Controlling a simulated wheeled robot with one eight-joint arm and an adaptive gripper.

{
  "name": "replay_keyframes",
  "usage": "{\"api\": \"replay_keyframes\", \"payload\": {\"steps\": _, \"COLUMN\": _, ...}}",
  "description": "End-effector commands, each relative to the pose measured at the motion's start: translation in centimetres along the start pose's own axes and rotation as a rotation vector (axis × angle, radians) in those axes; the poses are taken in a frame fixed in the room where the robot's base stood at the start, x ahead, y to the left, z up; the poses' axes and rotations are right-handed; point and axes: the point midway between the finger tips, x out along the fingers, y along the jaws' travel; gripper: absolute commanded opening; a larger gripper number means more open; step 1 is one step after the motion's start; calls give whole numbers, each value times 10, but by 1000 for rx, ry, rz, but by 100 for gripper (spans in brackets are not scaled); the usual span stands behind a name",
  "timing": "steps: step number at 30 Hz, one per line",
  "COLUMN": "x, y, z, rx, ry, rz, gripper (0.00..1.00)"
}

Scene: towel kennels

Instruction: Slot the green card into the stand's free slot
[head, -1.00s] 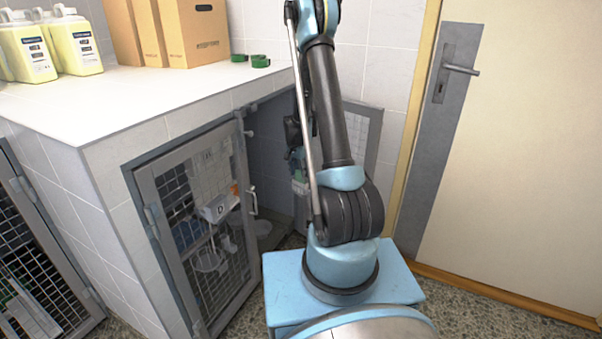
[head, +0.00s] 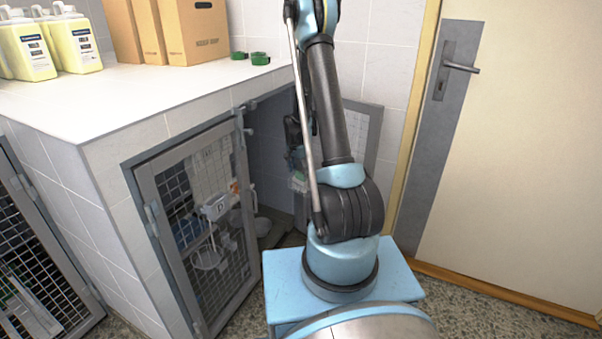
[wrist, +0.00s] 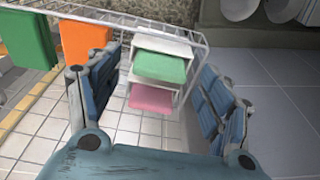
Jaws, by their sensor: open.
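In the wrist view, a small white stand (wrist: 163,43) lies between my fingers. A green card (wrist: 160,68) sits in it, with a pink card (wrist: 152,100) below it in the picture. The green card appears to be within the stand's frame; how deep it sits I cannot tell. My gripper (wrist: 157,72) is open, one blue-padded finger on each side of the stand, with gaps to the cards. In the head view my gripper (head: 293,132) is small and partly hidden behind my arm, near the open kennel door.
A wire rack (wrist: 125,18) runs behind the stand, with a dark green piece (wrist: 25,40) and an orange piece (wrist: 84,40) at left. A mesh kennel door (head: 200,225), a tiled counter (head: 100,105) and a closed room door (head: 530,150) surround my arm.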

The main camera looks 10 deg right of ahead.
Motion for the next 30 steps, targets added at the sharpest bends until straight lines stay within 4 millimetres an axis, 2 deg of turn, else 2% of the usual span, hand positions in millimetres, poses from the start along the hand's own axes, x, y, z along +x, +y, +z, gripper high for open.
{"api": "replay_keyframes", "payload": {"steps": 8, "x": -10, "y": 0, "z": 0, "rx": 0, "ry": 0, "rz": 0, "gripper": 73}}
{"api": "replay_keyframes", "payload": {"steps": 30, "x": -107, "y": 0, "z": 0, "rx": 0, "ry": -1, "rz": 1, "gripper": 73}}
